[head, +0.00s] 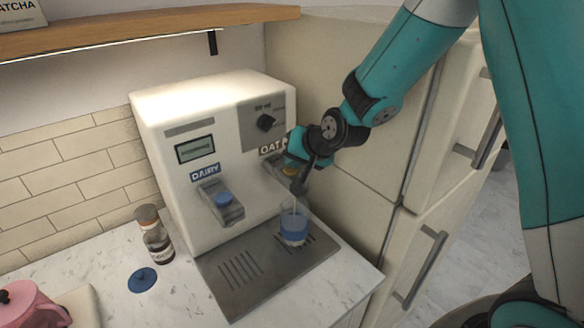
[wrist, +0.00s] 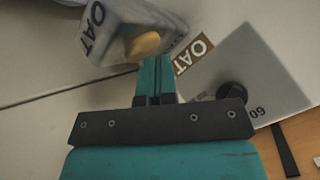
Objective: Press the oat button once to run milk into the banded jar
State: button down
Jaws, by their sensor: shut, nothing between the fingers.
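The white milk machine (head: 178,140) stands on the counter, with an oat side at right and a dairy side at left. The yellow oat button (wrist: 143,43) shows just beyond my fingertips in the wrist view. My gripper (wrist: 155,62) is shut and empty, its tips close to the button's lower edge; I cannot tell whether they touch it. In the head view my gripper (head: 296,157) is at the oat dispenser and largely covers the button. The clear banded jar (head: 294,232) stands upright on the drip tray (head: 235,290) below the oat outlet, with blue around its lower part.
A dark knob (head: 265,122) is above the oat label. A bottle (head: 155,237), a blue disc (head: 142,280) and a pink pot (head: 30,305) are at left. A shelf (head: 150,22) overhangs the machine.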

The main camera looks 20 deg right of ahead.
jog(key=shift+r+p, duration=0.65)
jog(key=shift+r, duration=0.25)
jog(key=shift+r, duration=0.1)
notch_tip(320, 180, up, 5)
jog(key=p, duration=0.3)
jog(key=shift+p, duration=0.3)
jog(key=shift+s, duration=0.1)
dwell(0.4)
jog(key=s+a+f+n+g+b, duration=0.1)
jog(key=s+n+g+b, duration=0.3)
jog(key=s, duration=1.1)
jog(key=s+a+f+n+g+b, duration=0.1)
jog(key=s+a+n+g+b, duration=0.3)
jog(key=s, duration=1.1)
jog(key=n+b, duration=0.3)
jog(key=shift+s+f+b, duration=0.3)
jog(key=shift+s+f, duration=0.05)
